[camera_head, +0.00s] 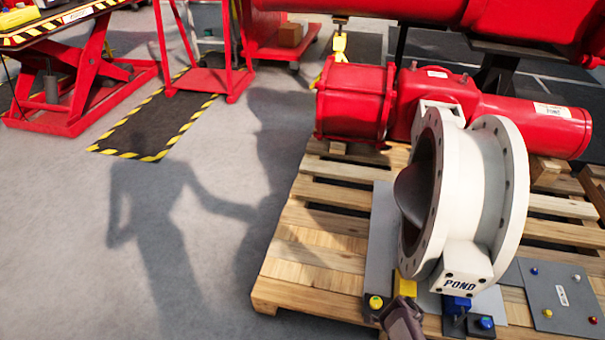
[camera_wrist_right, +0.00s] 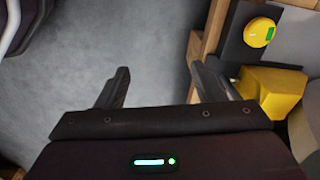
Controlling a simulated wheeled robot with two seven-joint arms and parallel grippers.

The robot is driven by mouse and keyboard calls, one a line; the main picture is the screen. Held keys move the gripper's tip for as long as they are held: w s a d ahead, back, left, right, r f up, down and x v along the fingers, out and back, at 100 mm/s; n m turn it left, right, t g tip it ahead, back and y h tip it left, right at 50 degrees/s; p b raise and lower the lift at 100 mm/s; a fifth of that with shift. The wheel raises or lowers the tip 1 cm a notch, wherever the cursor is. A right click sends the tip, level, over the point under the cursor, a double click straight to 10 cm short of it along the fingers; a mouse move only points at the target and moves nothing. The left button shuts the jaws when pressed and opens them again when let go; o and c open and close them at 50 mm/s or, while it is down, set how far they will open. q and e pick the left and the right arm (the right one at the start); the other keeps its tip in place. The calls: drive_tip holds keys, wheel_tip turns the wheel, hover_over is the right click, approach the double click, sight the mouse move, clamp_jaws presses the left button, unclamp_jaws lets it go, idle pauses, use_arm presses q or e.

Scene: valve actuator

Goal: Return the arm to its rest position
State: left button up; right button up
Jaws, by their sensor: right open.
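My right gripper (camera_wrist_right: 159,68) is open and empty in the right wrist view, with grey floor showing between its two dark fingers. Its right finger is close to a yellow block (camera_wrist_right: 272,92), and I cannot tell whether they touch. A round yellow button with a green mark (camera_wrist_right: 261,32) sits beyond the block. In the head view my dark right wrist shows at the bottom, just below the yellow block (camera_head: 407,287) and right of the yellow button (camera_head: 375,302); the fingertips are hard to make out there. My left gripper is not in view.
A white valve marked POND (camera_head: 480,190) and a red actuator (camera_head: 430,100) rest on a wooden pallet (camera_head: 315,255). A grey panel with buttons (camera_head: 563,300) lies at right. A red lift table (camera_head: 85,80) stands back left. The floor left of the pallet is clear.

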drive_tip(key=s+d+r+n+t+h, duration=0.25)
drive_tip(key=d+r+n, duration=0.4)
drive_tip(key=n, duration=0.35)
drive_tip(key=s+a+r+n+g+y, duration=0.1)
drive_tip(key=s+a+r+n+y, duration=0.1)
drive_tip(key=s+a+r+n, duration=0.45)
drive_tip(key=s+a+r+n+y, duration=0.1)
drive_tip(key=s+a+n, duration=0.35)
drive_tip(key=a, duration=0.45)
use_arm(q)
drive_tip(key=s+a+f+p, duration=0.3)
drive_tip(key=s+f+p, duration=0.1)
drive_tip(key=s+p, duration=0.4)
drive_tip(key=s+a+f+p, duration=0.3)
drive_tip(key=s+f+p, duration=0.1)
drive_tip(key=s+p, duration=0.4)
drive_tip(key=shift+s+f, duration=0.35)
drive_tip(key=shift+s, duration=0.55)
use_arm(e)
drive_tip(key=s+d+f, duration=0.2)
drive_tip(key=s+f, duration=0.2)
drive_tip(key=s, duration=0.4)
drive_tip(key=s+d+f, duration=0.3)
drive_tip(key=s+f, duration=0.2)
drive_tip(key=s, duration=0.4)
drive_tip(key=shift+d, duration=0.35)
drive_tip(key=shift+s+g+h, duration=0.1)
drive_tip(key=shift+g+h, duration=0.15)
